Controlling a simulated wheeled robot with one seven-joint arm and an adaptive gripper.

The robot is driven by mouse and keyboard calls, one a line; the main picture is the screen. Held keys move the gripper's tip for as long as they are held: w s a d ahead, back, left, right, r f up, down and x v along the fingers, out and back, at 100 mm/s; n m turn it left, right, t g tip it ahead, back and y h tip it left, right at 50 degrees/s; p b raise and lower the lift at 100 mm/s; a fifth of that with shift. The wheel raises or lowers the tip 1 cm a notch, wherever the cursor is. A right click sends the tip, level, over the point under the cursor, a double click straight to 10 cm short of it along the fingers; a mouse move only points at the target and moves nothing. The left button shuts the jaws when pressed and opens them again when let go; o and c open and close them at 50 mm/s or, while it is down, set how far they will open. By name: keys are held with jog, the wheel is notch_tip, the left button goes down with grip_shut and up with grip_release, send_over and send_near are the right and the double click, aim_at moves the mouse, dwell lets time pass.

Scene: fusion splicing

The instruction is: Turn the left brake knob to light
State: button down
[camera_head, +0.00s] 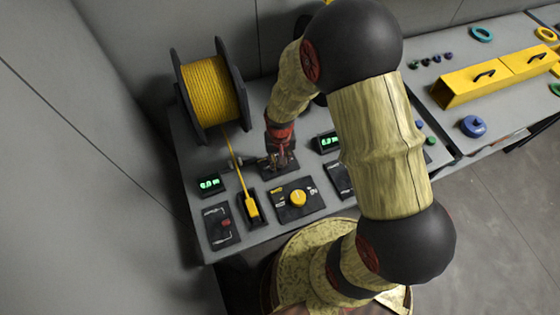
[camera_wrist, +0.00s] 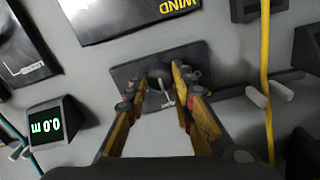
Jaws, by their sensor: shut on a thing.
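My gripper (camera_head: 277,158) reaches down onto a small dark plate (camera_head: 291,168) at the back of the console, between two green displays. In the wrist view my gripper (camera_wrist: 162,82) has one finger on each side of the brake knob (camera_wrist: 165,93), shut on it. The knob stands on the dark plate (camera_wrist: 122,73), and a pale lever-like piece shows between the fingers. The fingers hide part of the knob. No brake labels are readable, so its setting cannot be told. In the head view my gripper covers the knob.
A spool of yellow cable (camera_head: 210,90) stands at the back left, its strand running down to a yellow-topped holder (camera_head: 251,207). A yellow dial (camera_head: 298,198) is in front. Displays stand left (camera_head: 210,184) and right (camera_head: 328,142). A second bench is at right.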

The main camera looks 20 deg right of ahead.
dwell(0.4)
jog(key=c, duration=1.5)
grip_release()
jog(key=shift+r, duration=0.1)
notch_tip(320, 180, up, 12)
